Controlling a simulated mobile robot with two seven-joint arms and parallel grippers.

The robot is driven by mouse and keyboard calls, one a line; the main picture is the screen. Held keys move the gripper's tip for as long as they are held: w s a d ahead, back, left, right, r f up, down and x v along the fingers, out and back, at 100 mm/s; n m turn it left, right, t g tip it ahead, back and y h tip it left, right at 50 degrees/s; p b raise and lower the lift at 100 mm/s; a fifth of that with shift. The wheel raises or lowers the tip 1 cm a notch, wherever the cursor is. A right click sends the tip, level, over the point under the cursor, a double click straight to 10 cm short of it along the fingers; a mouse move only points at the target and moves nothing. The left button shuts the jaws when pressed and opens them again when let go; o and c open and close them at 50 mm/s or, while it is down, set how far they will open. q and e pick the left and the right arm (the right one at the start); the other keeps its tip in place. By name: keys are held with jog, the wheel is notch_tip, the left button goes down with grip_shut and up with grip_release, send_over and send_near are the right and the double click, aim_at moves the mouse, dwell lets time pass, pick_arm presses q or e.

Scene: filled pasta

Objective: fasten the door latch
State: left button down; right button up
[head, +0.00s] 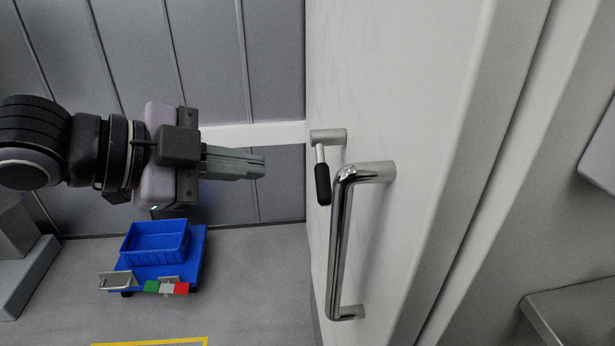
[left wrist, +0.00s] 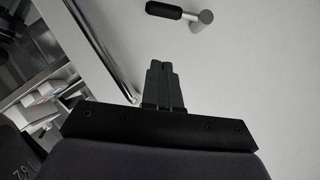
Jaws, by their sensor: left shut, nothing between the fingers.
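The door latch (head: 323,178) is a short metal lever with a black grip, on a metal mount at the left edge of the white door (head: 420,90). In the head view its grip hangs downward. The latch also shows at the top of the left wrist view (left wrist: 180,12). My left gripper (head: 262,166) is shut and empty, left of the latch with a gap between them. Its closed fingers also show in the left wrist view (left wrist: 162,70), below the latch in the picture. My right gripper is in neither view.
A chrome door handle (head: 338,240) stands out from the door, just right of and below the latch. A blue cart (head: 195,262) with a blue bin (head: 157,241) stands on the floor at lower left. A yellow floor line (head: 150,343) shows at the bottom.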

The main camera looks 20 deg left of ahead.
pick_arm(q)
jog(key=a+f+x, duration=0.1)
jog(key=a+x, duration=0.1)
jog(key=x, duration=1)
jog(key=shift+w+f+p, duration=0.35)
jog(key=shift+p, duration=0.1)
jog(key=shift+f, duration=0.1)
